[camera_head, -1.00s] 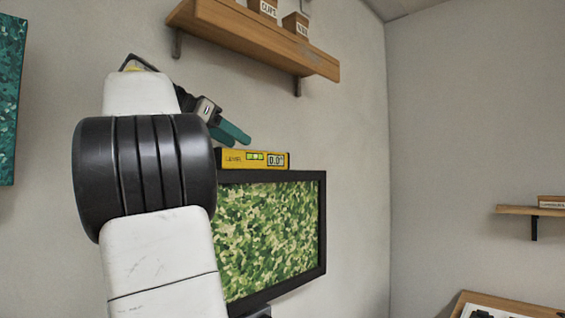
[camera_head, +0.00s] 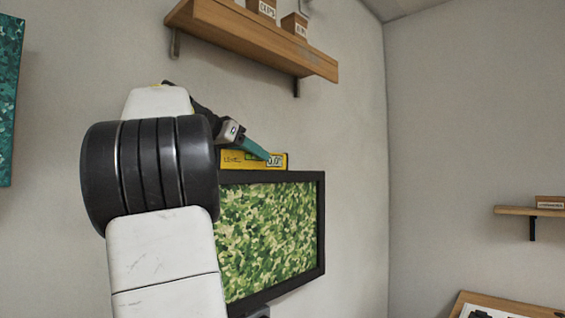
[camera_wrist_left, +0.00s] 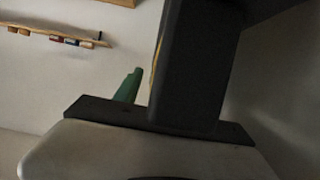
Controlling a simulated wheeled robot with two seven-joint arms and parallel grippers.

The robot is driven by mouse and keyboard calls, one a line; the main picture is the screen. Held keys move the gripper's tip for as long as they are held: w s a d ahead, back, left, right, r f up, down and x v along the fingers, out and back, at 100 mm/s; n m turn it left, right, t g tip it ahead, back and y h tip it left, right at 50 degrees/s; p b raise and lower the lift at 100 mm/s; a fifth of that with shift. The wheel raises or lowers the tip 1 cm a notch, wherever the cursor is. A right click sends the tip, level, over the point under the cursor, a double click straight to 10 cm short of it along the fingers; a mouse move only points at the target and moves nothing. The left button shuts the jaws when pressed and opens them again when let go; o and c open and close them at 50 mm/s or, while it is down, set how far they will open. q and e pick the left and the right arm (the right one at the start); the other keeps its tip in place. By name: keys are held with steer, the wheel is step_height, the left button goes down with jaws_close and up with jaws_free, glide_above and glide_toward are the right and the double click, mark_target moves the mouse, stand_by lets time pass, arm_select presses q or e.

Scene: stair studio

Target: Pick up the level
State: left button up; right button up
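The yellow level (camera_head: 232,161) lies along the top edge of the framed camouflage panel (camera_head: 322,225), its green vial and digital readout partly covered. My left gripper (camera_head: 256,149) comes in from the left; one teal finger crosses in front of the level's face, and the other finger is hidden. My right gripper is out of view.
A wooden shelf (camera_head: 250,38) with small labelled boxes hangs on the wall above the level. A teal panel (camera_head: 10,100) hangs at far left. Another shelf (camera_head: 515,211) is on the right wall. The wall between panel and right shelf is bare.

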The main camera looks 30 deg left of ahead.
arm_select(q)
jaws_close()
steer(key=shift+r, duration=0.15)
